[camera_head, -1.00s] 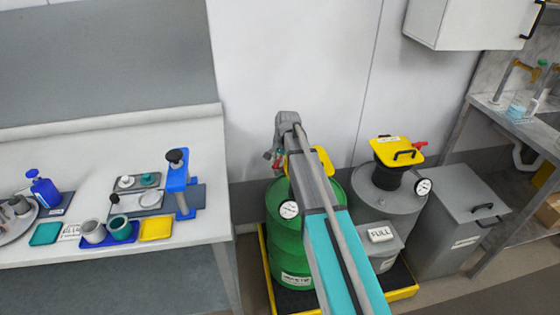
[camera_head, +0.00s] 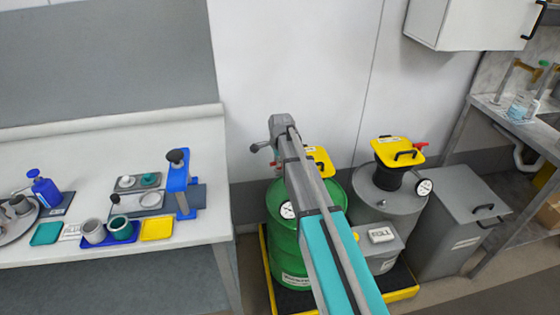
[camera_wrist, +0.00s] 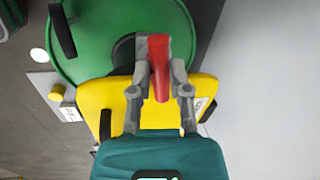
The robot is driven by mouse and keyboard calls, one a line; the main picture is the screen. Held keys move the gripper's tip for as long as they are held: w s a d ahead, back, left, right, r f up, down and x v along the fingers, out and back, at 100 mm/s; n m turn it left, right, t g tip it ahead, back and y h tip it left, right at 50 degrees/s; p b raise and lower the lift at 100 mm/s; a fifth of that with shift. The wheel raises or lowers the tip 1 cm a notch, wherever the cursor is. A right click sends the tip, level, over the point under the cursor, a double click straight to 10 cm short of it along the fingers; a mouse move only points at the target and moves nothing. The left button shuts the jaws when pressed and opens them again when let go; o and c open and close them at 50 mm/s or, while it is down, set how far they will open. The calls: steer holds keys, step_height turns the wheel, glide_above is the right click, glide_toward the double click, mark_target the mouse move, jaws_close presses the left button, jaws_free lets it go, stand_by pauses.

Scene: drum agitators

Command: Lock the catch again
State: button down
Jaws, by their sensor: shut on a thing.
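The green drum (camera_head: 285,240) stands on a yellow-edged pallet, partly behind my arm in the head view. Its yellow lid (camera_head: 322,162) shows beside my arm and also in the wrist view (camera_wrist: 92,96). The red catch lever (camera_wrist: 159,68) is between my two grey fingers in the wrist view. My gripper (camera_wrist: 160,72) is shut on the lever, above the edge of the yellow lid. In the head view my arm hides most of the gripper and catch. I cannot tell whether the catch is engaged.
A grey drum (camera_head: 385,205) with a yellow lid (camera_head: 400,151) stands to the right, near a box marked FULL (camera_head: 381,235) and a grey bin (camera_head: 460,228). A bench (camera_head: 215,140) with cups and trays is at left. The wall is close behind.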

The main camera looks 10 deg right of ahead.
steer(key=shift+a+m, duration=0.1)
steer(key=shift+m, duration=0.9)
steer(key=c, duration=0.6)
jaws_free()
steer(key=shift+w, duration=0.1)
steer(key=shift+r, duration=0.15)
